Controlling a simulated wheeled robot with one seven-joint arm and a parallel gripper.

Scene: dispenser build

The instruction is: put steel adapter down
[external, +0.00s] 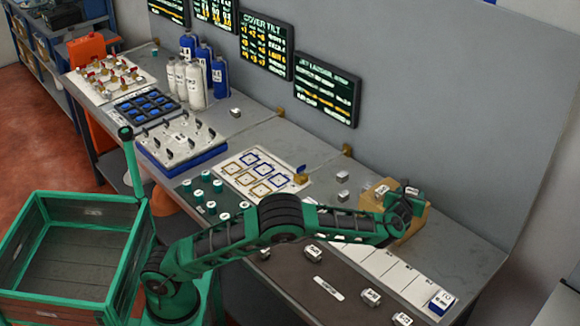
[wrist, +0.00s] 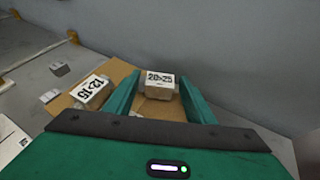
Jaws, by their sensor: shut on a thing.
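My gripper (external: 408,200) is at the cardboard box (external: 412,230) on the right part of the bench. In the wrist view its two green fingers (wrist: 160,98) are shut on a pale grey adapter (wrist: 160,88) marked "20>25". The adapter sits between the fingertips, label facing the camera, over or on the cardboard; I cannot tell whether it touches. A second adapter (wrist: 92,92) marked "12>15" lies on the cardboard to the left, apart from the held one. The external view is too small to read the labels there.
The grey wall rises close behind the box. A white mat with blue and tan outlined squares (external: 262,172) lies left of it. A strip of white cells (external: 395,276) runs along the bench front, with several small blocks (external: 371,296) beside it. Bottles (external: 195,82) stand farther left.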

